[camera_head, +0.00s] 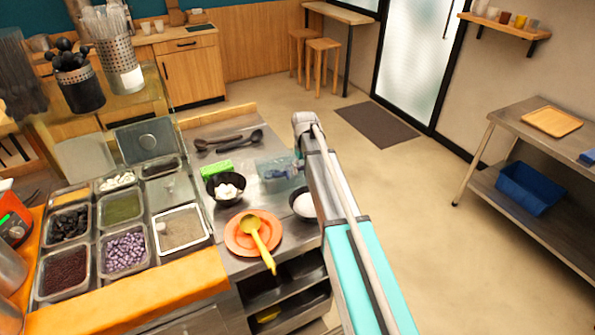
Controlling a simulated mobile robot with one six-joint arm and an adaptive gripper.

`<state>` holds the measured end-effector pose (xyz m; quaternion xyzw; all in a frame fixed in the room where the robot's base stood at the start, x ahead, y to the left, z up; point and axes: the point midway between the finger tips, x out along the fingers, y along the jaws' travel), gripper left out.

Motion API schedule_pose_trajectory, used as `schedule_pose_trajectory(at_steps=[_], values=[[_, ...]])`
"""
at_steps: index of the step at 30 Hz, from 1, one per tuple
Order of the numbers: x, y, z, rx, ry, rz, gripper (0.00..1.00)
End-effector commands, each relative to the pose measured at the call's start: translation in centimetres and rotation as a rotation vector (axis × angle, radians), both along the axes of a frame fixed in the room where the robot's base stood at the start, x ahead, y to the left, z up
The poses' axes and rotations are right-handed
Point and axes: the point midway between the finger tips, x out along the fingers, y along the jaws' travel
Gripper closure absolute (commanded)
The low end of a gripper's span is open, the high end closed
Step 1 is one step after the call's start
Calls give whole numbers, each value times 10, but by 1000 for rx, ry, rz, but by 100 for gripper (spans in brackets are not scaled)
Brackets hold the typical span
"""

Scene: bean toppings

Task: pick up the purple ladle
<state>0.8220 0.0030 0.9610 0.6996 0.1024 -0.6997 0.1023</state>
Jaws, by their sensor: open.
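No ladle in view is clearly purple. Two dark, nearly black ladles or spoons (228,141) lie on the metal counter toward the back; their exact colour is hard to tell. A yellow ladle (250,223) rests on an orange plate (235,240) near the counter's front edge, its handle pointing down and right past the rim. My arm (345,220) reaches up from the bottom right across the counter's right edge. My gripper cannot be made out in this view.
A black bowl with white contents (214,194), a green block (216,170) and a clear container with blue contents (279,170) stand near the plate. Topping pans (124,249) fill the left. A white-filled bowl (304,206) is partly behind my arm.

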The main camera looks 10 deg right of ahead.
Motion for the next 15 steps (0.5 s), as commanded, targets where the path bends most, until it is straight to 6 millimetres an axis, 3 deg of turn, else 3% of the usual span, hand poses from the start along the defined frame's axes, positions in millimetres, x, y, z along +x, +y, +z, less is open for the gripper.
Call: schedule_pose_trajectory(at_steps=[13, 15], values=[[0, 0, 0, 0, 0, 0, 26], [0, 0, 0, 0, 0, 0, 37]])
